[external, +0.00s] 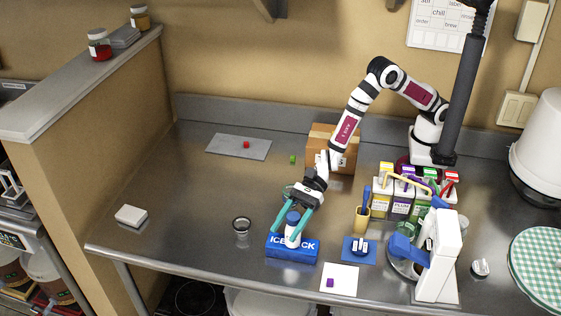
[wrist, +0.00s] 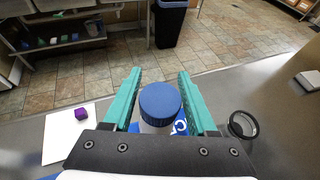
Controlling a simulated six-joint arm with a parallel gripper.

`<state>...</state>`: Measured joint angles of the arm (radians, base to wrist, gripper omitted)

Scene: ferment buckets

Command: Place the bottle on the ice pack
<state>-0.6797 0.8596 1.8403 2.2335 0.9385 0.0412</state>
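The bottle (external: 291,232) is white with a blue cap. It stands upright over the blue ice pack (external: 307,249) near the table's front edge, covering the middle of its lettering; its base appears to rest on the top. My gripper (external: 284,238) points down with its teal fingers on either side of the bottle. In the wrist view, the blue cap (wrist: 160,101) sits between the fingertips (wrist: 160,72), with a small gap on each side, so the gripper looks open. A blue and white bit of the ice pack (wrist: 180,128) shows behind the cap; the bottle's lower body is mostly hidden.
A dark-rimmed jar (external: 241,226) stands left of the ice pack. To the right are a white card with a purple cube (external: 330,282), a blue mat (external: 352,256), a yellow cup (external: 362,218), several cartons (external: 403,197) and a white-blue machine (external: 440,255). The left counter is mostly clear.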

